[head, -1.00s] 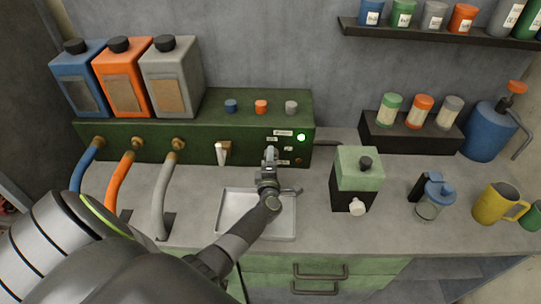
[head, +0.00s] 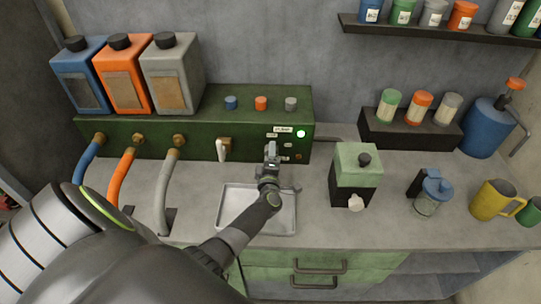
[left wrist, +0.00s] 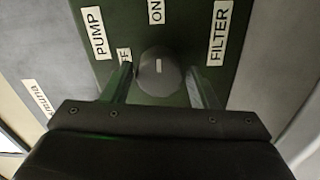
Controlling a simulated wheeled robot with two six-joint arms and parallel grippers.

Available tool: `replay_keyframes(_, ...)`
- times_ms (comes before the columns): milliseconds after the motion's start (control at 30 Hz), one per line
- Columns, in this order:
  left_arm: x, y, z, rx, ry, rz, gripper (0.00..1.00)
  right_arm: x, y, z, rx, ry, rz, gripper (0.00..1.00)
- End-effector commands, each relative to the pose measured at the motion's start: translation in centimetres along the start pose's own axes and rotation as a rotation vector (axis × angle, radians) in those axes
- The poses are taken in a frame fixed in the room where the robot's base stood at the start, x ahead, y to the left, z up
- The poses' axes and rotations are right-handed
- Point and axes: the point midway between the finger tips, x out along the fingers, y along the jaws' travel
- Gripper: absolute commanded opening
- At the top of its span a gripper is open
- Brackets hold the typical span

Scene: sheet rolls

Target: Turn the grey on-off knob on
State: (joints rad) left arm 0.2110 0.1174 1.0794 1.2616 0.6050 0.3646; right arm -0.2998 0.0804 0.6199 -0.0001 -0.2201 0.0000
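The grey on-off knob (left wrist: 160,72) shows in the left wrist view, round with a short white mark pointing at the ON label (left wrist: 156,11). A partly covered OFF label (left wrist: 124,56) lies to its left. My left gripper (left wrist: 160,80) is open, one finger on each side of the knob, with a narrow gap seeming to show on either side; contact is unclear. In the head view my left gripper (head: 271,152) is at the front of the green machine (head: 190,140) and hides the knob. My right gripper is not in view.
A green lamp (head: 301,134) glows on the machine's panel. A white-handled lever (head: 221,150) is left of my gripper. A metal tray (head: 284,220) lies below my arm. A green-and-black box (head: 357,170) and a lidded glass jar (head: 431,196) stand to the right.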

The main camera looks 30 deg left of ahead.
Motion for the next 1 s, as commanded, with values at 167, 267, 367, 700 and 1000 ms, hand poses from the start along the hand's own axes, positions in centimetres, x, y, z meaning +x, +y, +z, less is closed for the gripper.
replay_keyframes(167,0.0,0.0,0.0,-0.002,0.0,0.0,0.65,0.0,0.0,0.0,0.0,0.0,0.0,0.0)
replay_keyframes(267,0.0,0.0,0.0,-0.002,0.0,0.0,0.65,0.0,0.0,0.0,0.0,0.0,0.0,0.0)
replay_keyframes(367,-0.1,0.0,0.0,-0.002,0.0,0.0,0.65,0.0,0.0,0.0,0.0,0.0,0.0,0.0)
replay_keyframes(700,-4.3,-0.2,0.0,-0.005,0.0,-0.004,0.65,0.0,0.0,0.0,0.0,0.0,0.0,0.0)
replay_keyframes(1000,-10.7,-0.3,0.0,-0.005,0.002,-0.004,0.65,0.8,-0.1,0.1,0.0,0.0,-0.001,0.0)
